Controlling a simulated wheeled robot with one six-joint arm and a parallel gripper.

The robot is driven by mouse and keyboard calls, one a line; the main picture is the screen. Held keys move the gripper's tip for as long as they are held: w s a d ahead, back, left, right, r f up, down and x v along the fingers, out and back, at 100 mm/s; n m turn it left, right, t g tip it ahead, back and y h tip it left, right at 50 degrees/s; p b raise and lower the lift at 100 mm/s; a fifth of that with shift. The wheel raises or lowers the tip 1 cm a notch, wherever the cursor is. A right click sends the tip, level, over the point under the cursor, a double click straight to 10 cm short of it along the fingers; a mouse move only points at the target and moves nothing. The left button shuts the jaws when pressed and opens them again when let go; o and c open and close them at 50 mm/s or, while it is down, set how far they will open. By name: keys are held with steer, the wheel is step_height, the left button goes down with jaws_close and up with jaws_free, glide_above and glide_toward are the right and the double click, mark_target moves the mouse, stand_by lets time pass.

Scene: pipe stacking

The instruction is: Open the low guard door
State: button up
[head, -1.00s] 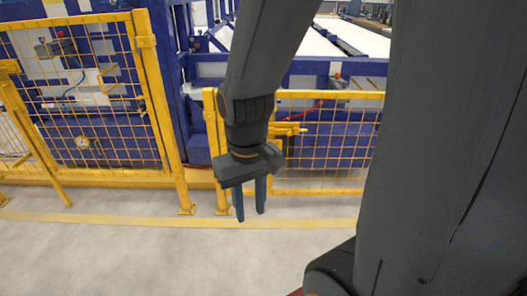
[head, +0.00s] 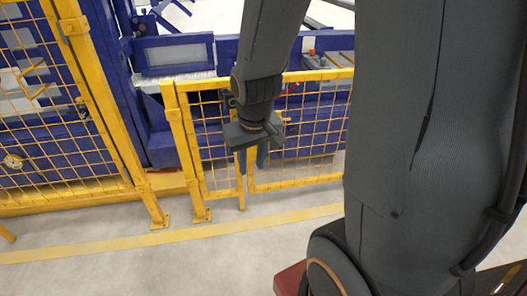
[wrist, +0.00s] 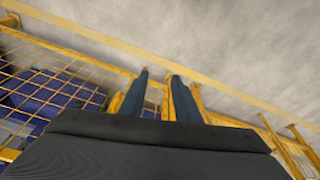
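The low guard door (head: 310,172) is a yellow frame with wire mesh, right of centre in the head view. It looks shut, in line with the narrow mesh panel at its left. My gripper (head: 252,160) points down at the door's left edge, in front of or over it; the depth is hard to tell. In the wrist view my gripper (wrist: 159,78) has two blue fingers apart, with yellow bars showing between and beside them. I cannot tell whether they touch. The gripper hides the part of the door edge where a latch might be.
A taller yellow mesh fence (head: 95,115) stands at the left, with a post beside the low panel. Blue machinery (head: 170,55) is behind the fence. A yellow floor line (head: 110,243) runs in front; the grey floor there is clear.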

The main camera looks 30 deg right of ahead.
steer(key=w+d+f+t+b, duration=0.4)
steer(key=w+d+f+b, duration=0.1)
steer(key=w+f, duration=0.5)
steer(key=w+d+f+t+b, duration=0.3)
steer(key=w+d+f+b, duration=0.4)
steer(key=w, duration=0.5)
steer(key=w+d+f+t+b, duration=0.3)
steer(key=d+f+t+b, duration=0.1)
steer(key=f, duration=0.2)
steer(key=w+d+f+t+b, duration=0.4)
steer(key=f+t, duration=0.1)
steer(key=f, duration=0.1)
steer(key=shift+m+h, duration=0.3)
steer(key=shift+h, duration=0.1)
steer(key=w+b, duration=0.1)
steer(key=w, duration=0.5)
steer(key=shift+w+f+b, duration=0.15)
steer(key=shift+w+b, duration=0.25)
steer(key=shift+d, duration=0.1)
jaws_close()
